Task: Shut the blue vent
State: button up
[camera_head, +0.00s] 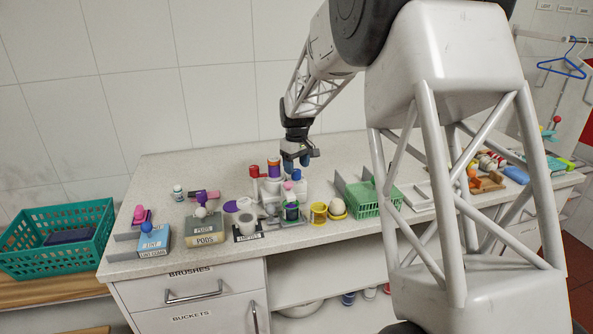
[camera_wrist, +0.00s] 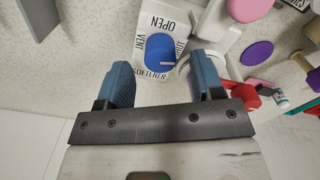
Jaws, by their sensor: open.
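The blue vent is a round blue knob (camera_wrist: 159,50) on a white block (camera_wrist: 178,14) in the wrist view. Lettering around it reads OPEN above, VENT at the left and SOFTENER below; the word at the right is hard to read. A short pale mark lies on the knob's lower right part. My gripper (camera_wrist: 164,78) is open, its two blue fingers apart on either side below the knob, with nothing between them.
A green basket (camera_head: 366,200) is to the right, a teal crate (camera_head: 60,250) at the far left. The counter behind, near the wall, is mostly clear.

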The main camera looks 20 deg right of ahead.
aim_at(296, 170)
jog(key=shift+r, duration=2.55)
jog(key=shift+w+r, duration=0.1)
jog(key=shift+r, duration=0.4)
jog(key=shift+f, duration=0.1)
jog(key=shift+f, duration=3.85)
jog(key=c, duration=0.9)
